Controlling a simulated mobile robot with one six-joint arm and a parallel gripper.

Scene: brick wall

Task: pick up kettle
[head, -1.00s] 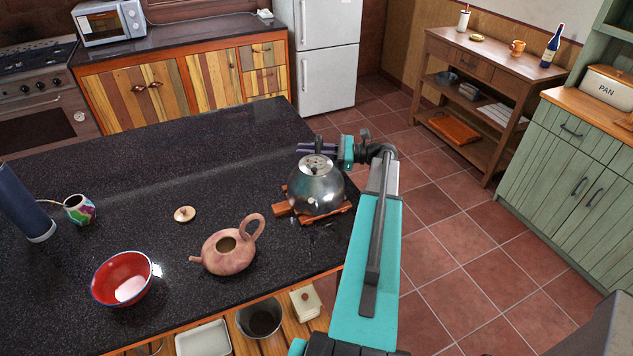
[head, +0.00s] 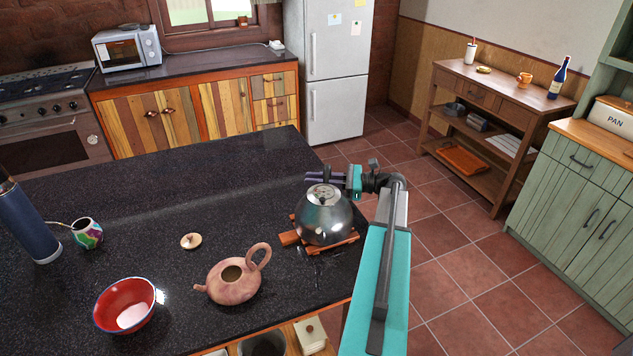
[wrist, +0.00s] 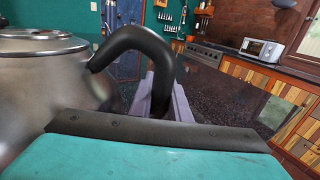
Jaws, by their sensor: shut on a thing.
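The kettle (head: 323,220) is a round, shiny metal pot with a lid, at the right end of the dark island counter. It is over a wooden trivet (head: 290,238); I cannot tell whether it still touches it. My gripper (head: 325,176) is behind the kettle, with its purple fingers shut on the handle. In the wrist view the curved black handle (wrist: 135,38) runs down between the fingers of my gripper (wrist: 163,105), and the metal body (wrist: 45,85) fills the left side. The spout cannot be made out.
A clay teapot (head: 233,282) stands left of the kettle, with a small lid (head: 191,241) behind it. A red bowl (head: 125,306), a patterned cup (head: 87,233) and a blue flask (head: 30,225) are further left. The counter's back part is clear. Open floor lies right.

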